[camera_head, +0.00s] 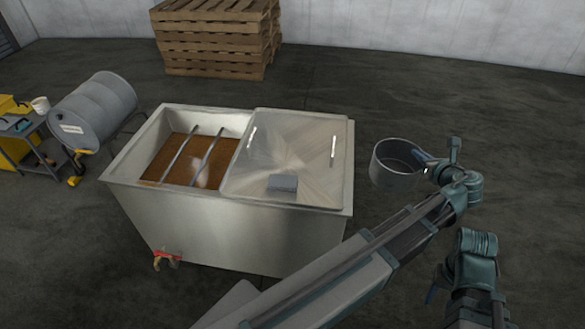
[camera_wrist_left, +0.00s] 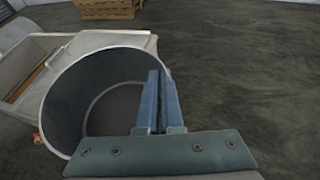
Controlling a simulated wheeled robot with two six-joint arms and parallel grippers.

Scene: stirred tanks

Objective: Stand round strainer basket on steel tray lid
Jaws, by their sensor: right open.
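The round strainer basket (camera_head: 397,172) is a grey, open-topped cylinder, held upright in the air to the right of the tank. My left gripper (camera_head: 420,156) is shut on its rim at the right side. In the left wrist view the open basket (camera_wrist_left: 85,90) fills the left half, with the two blue fingers (camera_wrist_left: 160,95) close together at its wall. The steel tray lid (camera_head: 288,140) is a flat, shiny plate over the right half of the tank, left of the basket. My right gripper (camera_head: 432,294) is low at the right, mostly hidden behind its wrist, and holds nothing visible.
The steel tank (camera_head: 220,230) has an open left half with brown liquid and two bars (camera_head: 206,157). A drum (camera_head: 95,110), a cart (camera_head: 35,140) and pallets (camera_head: 215,40) stand farther off.

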